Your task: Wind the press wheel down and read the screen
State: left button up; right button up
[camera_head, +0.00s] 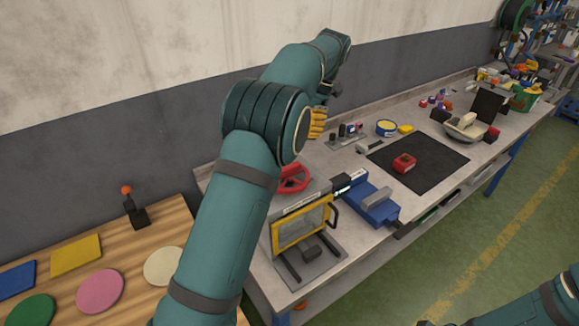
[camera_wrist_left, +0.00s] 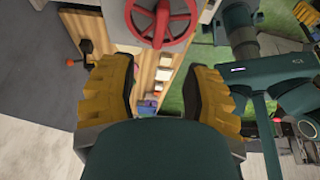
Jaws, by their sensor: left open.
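The red press wheel (camera_head: 293,179) is on the bench behind the yellow-framed press guard (camera_head: 303,222), partly hidden by my left arm in the head view. It also shows at the top of the left wrist view (camera_wrist_left: 163,18). My left gripper (camera_wrist_left: 158,68) is open and empty, its yellow fingers apart with the wheel beyond the tips, not between them. In the head view only part of its yellow fingers shows behind my arm. A small dark display with a lit strip (camera_head: 343,190) stands right of the guard; its text is too small to read.
A blue vise (camera_head: 372,204) sits close to the right of the guard. A black mat (camera_head: 420,163) with a red block lies farther right. A wooden table with coloured discs and a lever (camera_head: 135,212) is at left. The wall runs close behind the bench.

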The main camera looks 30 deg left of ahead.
pick_arm(q)
jog(key=b+x, duration=0.1)
jog(key=x, duration=1.1)
jog(key=shift+w+f, duration=0.1)
jog(key=shift+f, duration=0.1)
grip_shut()
